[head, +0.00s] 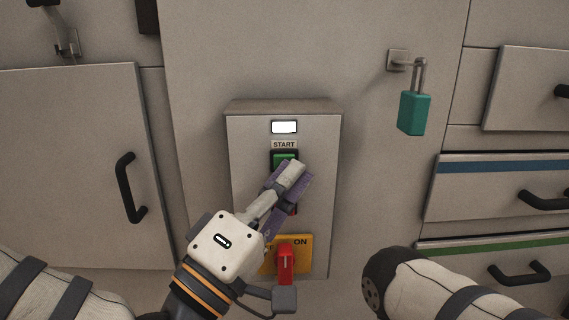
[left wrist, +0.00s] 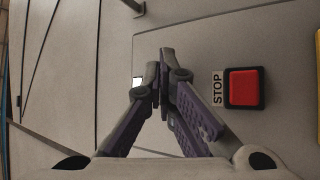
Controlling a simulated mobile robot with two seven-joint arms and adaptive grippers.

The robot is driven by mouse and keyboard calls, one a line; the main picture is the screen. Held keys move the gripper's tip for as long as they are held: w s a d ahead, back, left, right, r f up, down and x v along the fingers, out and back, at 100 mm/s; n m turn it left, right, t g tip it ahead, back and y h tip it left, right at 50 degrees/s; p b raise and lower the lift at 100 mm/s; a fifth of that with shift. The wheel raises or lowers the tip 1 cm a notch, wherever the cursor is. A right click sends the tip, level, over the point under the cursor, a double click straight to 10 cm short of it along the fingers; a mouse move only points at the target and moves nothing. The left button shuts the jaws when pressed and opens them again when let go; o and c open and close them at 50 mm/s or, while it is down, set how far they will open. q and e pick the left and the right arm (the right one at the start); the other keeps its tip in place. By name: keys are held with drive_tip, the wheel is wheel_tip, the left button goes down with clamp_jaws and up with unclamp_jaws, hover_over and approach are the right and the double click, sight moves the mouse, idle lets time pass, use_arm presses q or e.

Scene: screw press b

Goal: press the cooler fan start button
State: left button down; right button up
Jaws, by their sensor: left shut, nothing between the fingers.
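The green start button (head: 283,157) sits under a START label (head: 284,145) on a grey control box in the head view. My left gripper (head: 296,168) is shut and empty, its fingertips over or just in front of the button's lower edge. I cannot tell whether they touch it. In the left wrist view the shut fingers (left wrist: 160,75) hide the start button. The red stop button (left wrist: 243,88) with its STOP label is beside the fingers; in the head view it is mostly hidden behind the gripper. My right gripper is not in view.
The control box (head: 325,190) has a lit white lamp (head: 284,127) on top and a red switch (head: 285,262) on a yellow plate below. A teal padlock (head: 414,112) hangs at right. A cabinet door with a black handle (head: 129,188) is at left, drawers (head: 490,188) at right.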

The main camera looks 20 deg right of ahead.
use_arm(q)
drive_tip(key=shift+s+a+p, duration=0.3)
drive_tip(key=shift+s, duration=0.5)
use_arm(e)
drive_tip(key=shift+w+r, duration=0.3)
use_arm(q)
drive_tip(key=s, duration=0.2)
drive_tip(key=s+a+p, duration=0.1)
drive_tip(key=s, duration=0.1)
drive_tip(key=shift+s+a, duration=0.15)
drive_tip(key=shift+s, duration=0.25)
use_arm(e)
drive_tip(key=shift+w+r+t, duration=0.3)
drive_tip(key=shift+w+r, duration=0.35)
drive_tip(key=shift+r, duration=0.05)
